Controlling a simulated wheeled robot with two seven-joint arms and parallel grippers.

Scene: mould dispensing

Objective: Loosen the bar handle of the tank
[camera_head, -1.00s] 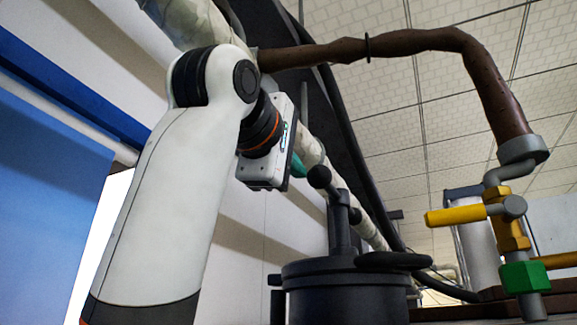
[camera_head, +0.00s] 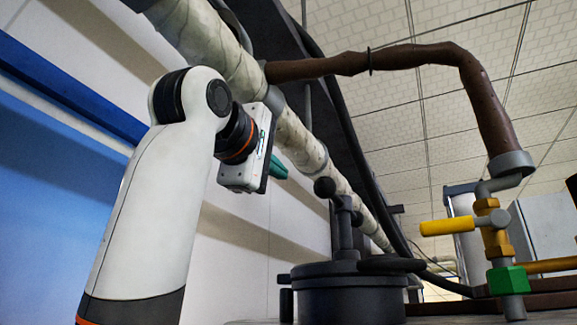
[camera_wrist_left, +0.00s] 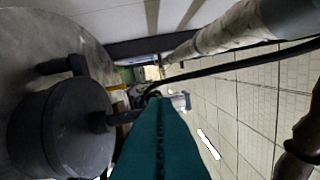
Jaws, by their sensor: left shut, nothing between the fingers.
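The tank (camera_head: 345,300) is a dark grey lidded cylinder at the bottom centre of the head view; it fills the left of the left wrist view (camera_wrist_left: 55,135). Its bar handle (camera_head: 325,187) is a short dark bar with a ball end, crossing the top of an upright post on the lid. My left gripper (camera_head: 279,168) has teal fingers, is shut and empty, and is up and left of the bar handle, apart from it in the head view. The shut fingers (camera_wrist_left: 158,105) also show in the left wrist view, right of the tank. My right gripper is out of view.
A brown hose (camera_head: 415,53) arches down to a pipe with a yellow valve lever (camera_head: 450,225) and green fitting (camera_head: 508,280) at the right. A wrapped pale pipe (camera_head: 215,45) runs diagonally behind my left gripper. The wall by my left arm is blue and white.

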